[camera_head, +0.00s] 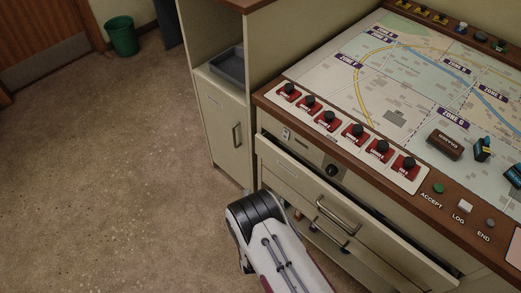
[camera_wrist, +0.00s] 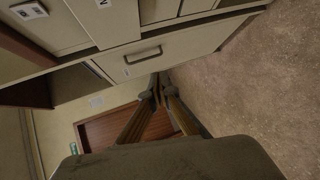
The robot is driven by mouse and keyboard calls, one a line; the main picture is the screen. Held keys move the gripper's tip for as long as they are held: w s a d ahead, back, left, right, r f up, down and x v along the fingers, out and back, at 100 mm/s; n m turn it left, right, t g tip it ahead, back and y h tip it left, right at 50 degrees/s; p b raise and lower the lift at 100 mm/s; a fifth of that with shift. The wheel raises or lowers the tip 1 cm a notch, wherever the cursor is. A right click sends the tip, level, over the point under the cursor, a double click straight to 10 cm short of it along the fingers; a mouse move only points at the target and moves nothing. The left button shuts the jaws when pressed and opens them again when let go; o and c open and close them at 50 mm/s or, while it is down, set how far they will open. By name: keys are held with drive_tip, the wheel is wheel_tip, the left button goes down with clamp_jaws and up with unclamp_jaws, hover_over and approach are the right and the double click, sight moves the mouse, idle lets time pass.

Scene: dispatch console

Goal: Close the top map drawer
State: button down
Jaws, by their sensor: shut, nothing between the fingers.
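The top map drawer (camera_head: 297,178) is below the map console in the head view. It stands pulled out, with a dark gap behind its front's upper edge toward the right. Its bar handle (camera_head: 338,217) is on the front. My arm covers part of the area below and left of the drawer in the head view, and my fingertips are hidden there. In the wrist view my gripper (camera_wrist: 158,82) is shut and empty. Its fingertips are close to a pale front with a handle (camera_wrist: 143,55). I cannot tell whether they touch it, or which drawer it is.
A cabinet (camera_head: 222,125) with a grey tray (camera_head: 228,64) stands to the left. Open floor (camera_head: 120,170) lies left, with a green bin (camera_head: 121,36) far back.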

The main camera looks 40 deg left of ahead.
sight(270, 142)
wheel_tip(270, 142, up, 8)
drive_tip(key=w+m+t+y, duration=0.1)
drive_tip(key=w+t, duration=0.1)
drive_tip(key=t, duration=0.1)
drive_tip(key=shift+w+d+r+t+y, duration=0.2)
drive_tip(key=shift+w+d+t+y, duration=0.1)
drive_tip(key=shift+w+y, duration=0.1)
drive_tip(key=shift+a, duration=0.2)
drive_tip(key=shift+w+d+x, duration=0.35)
drive_tip(key=shift+x, duration=1.75)
drive_tip(key=shift+w+d+x, duration=0.35)
drive_tip(key=shift+x, duration=1.7)
drive_tip(key=shift+w+d+x, duration=0.3)
drive_tip(key=shift+w+x, duration=0.05)
drive_tip(key=shift+x, duration=1.75)
drive_tip(key=shift+w+f, duration=0.1)
drive_tip(key=w, duration=0.4)
drive_tip(key=shift+w, duration=0.5)
